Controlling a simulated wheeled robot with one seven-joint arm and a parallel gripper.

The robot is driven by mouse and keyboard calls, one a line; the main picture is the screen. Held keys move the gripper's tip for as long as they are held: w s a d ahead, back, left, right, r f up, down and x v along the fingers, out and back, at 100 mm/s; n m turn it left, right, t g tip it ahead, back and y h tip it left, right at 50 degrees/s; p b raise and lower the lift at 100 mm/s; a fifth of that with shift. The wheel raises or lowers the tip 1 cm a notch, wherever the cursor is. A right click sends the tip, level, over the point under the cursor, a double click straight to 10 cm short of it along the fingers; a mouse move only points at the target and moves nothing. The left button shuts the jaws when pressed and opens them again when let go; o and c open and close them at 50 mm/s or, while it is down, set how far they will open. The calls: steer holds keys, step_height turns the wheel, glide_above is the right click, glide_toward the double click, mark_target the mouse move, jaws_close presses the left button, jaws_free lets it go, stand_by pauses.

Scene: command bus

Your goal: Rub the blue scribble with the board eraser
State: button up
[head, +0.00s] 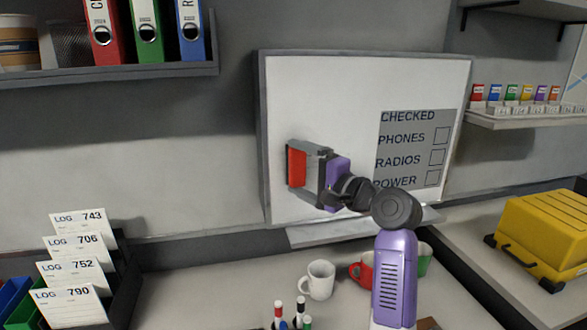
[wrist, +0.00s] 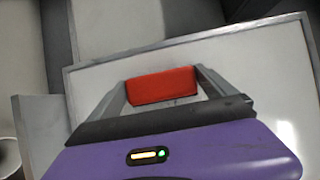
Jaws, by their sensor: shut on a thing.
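The board eraser (head: 297,168) shows as a red block between the fingers of my gripper (head: 306,168), in front of the left part of the whiteboard (head: 325,85). In the wrist view the red eraser (wrist: 162,86) sits between the two grey fingers of my gripper (wrist: 160,92). The gripper is shut on it. Whether the eraser touches the board is hard to tell. No blue scribble shows in either view; the gripper and arm hide part of the board.
A checklist panel (head: 408,150) is on the board's right side. A ledge (head: 340,234) runs below the board. A white mug (head: 318,280), a red mug (head: 362,268) and marker pens (head: 298,312) stand below. A yellow case (head: 545,235) is at right; log cards (head: 75,255) are at left.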

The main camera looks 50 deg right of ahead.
steer(key=s+d+p, duration=0.4)
steer(key=s+d, duration=0.4)
steer(key=d, duration=0.4)
stand_by(1.3)
steer(key=shift+w+a+p, duration=0.7)
steer(key=shift+w+a, duration=0.7)
steer(key=shift+a, duration=0.65)
steer(key=shift+w+a+p, duration=0.75)
steer(key=shift+w+a, duration=0.65)
steer(key=shift+a, duration=0.65)
steer(key=shift+w+a+p, duration=0.7)
steer(key=shift+w+a, duration=0.7)
steer(key=shift+a, duration=0.65)
steer(key=shift+w+a+r+p, duration=0.1)
steer(key=shift+w+a+p, duration=0.25)
steer(key=shift+w+a, duration=0.3)
steer(key=shift+w+a+r+p, duration=0.1)
steer(key=shift+w+a+p, duration=0.25)
steer(key=shift+a, duration=0.4)
steer(key=shift+r+p, duration=0.45)
steer(key=shift+p, duration=0.1)
steer(key=s+d, duration=0.4)
steer(key=d, duration=0.2)
steer(key=shift+s, duration=0.15)
